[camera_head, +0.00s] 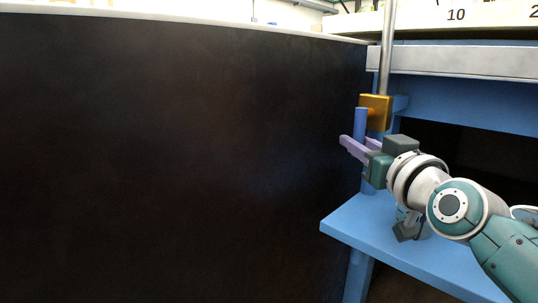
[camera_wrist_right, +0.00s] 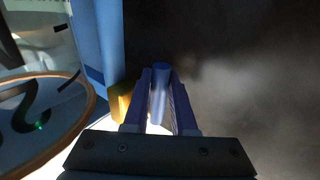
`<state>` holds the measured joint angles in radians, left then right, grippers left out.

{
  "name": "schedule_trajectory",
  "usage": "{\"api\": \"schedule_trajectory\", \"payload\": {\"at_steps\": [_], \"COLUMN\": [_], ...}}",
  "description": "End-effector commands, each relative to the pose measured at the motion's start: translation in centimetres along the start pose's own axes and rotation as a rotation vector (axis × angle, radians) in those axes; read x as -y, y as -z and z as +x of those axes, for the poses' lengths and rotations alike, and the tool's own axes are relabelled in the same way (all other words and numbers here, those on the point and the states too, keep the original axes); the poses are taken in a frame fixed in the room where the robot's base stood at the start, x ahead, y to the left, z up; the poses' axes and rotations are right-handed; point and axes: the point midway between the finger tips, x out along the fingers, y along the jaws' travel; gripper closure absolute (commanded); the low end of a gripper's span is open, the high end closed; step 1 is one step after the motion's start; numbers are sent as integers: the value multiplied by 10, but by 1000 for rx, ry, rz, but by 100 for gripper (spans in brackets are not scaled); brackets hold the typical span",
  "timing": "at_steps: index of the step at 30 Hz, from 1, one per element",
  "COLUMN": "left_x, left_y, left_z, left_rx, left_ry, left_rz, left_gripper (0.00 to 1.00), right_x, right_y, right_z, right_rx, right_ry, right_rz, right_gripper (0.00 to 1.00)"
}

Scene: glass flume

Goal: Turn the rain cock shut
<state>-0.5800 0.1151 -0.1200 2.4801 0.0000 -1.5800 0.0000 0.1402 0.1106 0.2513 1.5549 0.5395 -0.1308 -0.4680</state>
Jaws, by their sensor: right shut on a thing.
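The rain cock has an orange body (camera_head: 376,111) on a grey upright pipe (camera_head: 388,45), with a blue lever (camera_head: 361,122) on its left side. The lever stands about upright in the head view, and my gripper hides its lower part. My right gripper (camera_head: 357,143) has lilac fingers shut on the lever, below the level of the orange body. In the right wrist view the lever (camera_wrist_right: 159,92) lies between the two fingers, and part of the orange body (camera_wrist_right: 120,101) shows to their left. My left gripper is in neither view.
A large dark panel (camera_head: 180,150) fills the left, close beside my fingertips. A blue shelf (camera_head: 390,240) lies below my right gripper. A blue and grey beam (camera_head: 460,62) runs behind, right of the pipe.

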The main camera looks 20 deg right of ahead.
Motion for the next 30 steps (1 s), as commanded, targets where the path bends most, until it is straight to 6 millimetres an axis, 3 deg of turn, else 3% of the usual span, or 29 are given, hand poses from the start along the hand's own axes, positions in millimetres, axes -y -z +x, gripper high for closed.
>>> {"api": "schedule_trajectory", "payload": {"at_steps": [15,16,18,26,30], "left_x": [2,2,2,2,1], "left_y": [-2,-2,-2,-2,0], "left_z": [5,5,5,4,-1], "left_rx": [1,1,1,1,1], "left_ry": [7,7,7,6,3], "left_rz": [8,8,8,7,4], "left_gripper": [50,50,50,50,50], "right_x": [0,0,0,0,1], "right_y": [2,2,2,1,1], "right_z": [1,1,1,1,-9], "right_rx": [-24,-24,-23,-21,-18], "right_ry": [-1,-1,-1,-1,-1], "right_rz": [15,15,15,14,13], "right_gripper": [100,72,64,63,63]}}
